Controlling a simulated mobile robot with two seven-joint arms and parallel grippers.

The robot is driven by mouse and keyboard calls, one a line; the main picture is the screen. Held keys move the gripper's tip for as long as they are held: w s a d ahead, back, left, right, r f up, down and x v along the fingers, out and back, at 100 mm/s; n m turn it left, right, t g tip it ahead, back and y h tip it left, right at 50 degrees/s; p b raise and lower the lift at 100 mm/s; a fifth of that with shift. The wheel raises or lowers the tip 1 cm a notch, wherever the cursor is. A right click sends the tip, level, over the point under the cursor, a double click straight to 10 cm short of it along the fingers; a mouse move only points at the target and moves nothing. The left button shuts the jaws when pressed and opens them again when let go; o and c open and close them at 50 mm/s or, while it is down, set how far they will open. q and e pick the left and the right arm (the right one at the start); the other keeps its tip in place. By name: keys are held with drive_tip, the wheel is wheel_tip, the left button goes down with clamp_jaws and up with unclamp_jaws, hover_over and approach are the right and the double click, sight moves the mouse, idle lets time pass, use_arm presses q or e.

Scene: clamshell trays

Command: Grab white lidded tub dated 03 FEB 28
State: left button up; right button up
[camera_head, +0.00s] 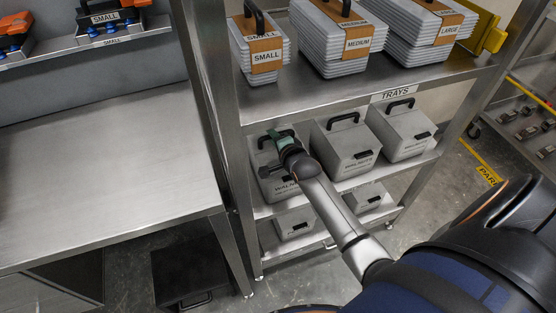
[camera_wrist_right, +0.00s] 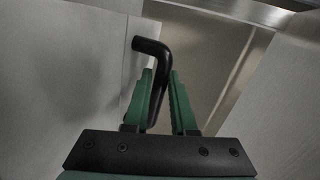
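Grey-white lidded tubs with black top handles stand on the shelf marked TRAYS in the head view. The left tub (camera_head: 272,181) has a front label that seems to read WALNUTS. Two more stand beside it, a middle tub (camera_head: 346,148) and a right tub (camera_head: 401,131). I cannot read a date on any. My right gripper (camera_head: 274,140) is at the left tub's handle, partly covering it. In the wrist view the green fingers (camera_wrist_right: 162,98) stand on either side of the black handle (camera_wrist_right: 152,47); whether they press on it is unclear. My left gripper is not in view.
Stacked trays marked SMALL (camera_head: 265,63), MEDIUM (camera_head: 340,43) and LARGE (camera_head: 430,35) fill the shelf (camera_head: 300,95) above. Smaller tubs (camera_head: 294,223) (camera_head: 366,198) stand below. The shelf post (camera_head: 228,150) is close at the left. A bare metal table (camera_head: 100,170) lies further left.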

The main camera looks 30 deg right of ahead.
clamp_jaws()
idle(1.0)
drive_tip(key=shift+w+r, duration=0.1)
drive_tip(key=shift+r, duration=0.1)
